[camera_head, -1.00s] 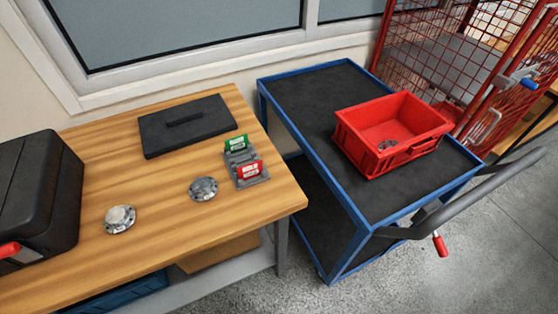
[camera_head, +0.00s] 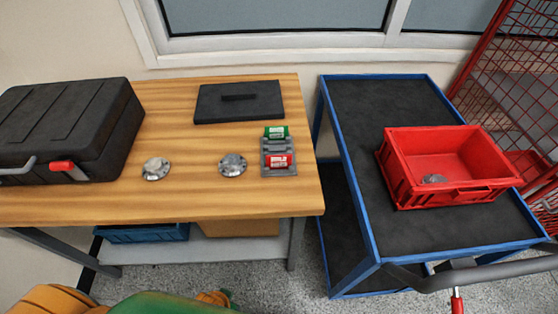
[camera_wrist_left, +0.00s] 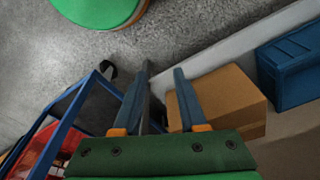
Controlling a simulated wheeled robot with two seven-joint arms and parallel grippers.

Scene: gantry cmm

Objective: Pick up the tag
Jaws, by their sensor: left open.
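A green tag (camera_head: 277,132) and a red tag (camera_head: 281,161) with white labels sit in a grey slotted rack (camera_head: 279,144) near the right end of the wooden table. The green one is at the back, the red one at the front. My left gripper (camera_wrist_left: 162,70) is open and empty in the left wrist view, with floor and the storage under the table beyond its fingers. Neither tag shows in that view. In the head view only green and orange parts of my arm show at the bottom left, below the table's front edge. My right gripper is not in view.
On the wooden table (camera_head: 50,205) are a black case (camera_head: 65,125), two metal flanges (camera_head: 232,165) (camera_head: 156,168) and a black plate with a handle (camera_head: 238,103). A blue cart (camera_head: 375,110) holding a red bin (camera_head: 450,196) stands to the right. A cardboard box (camera_wrist_left: 225,95) and blue crate (camera_wrist_left: 290,65) are under the table.

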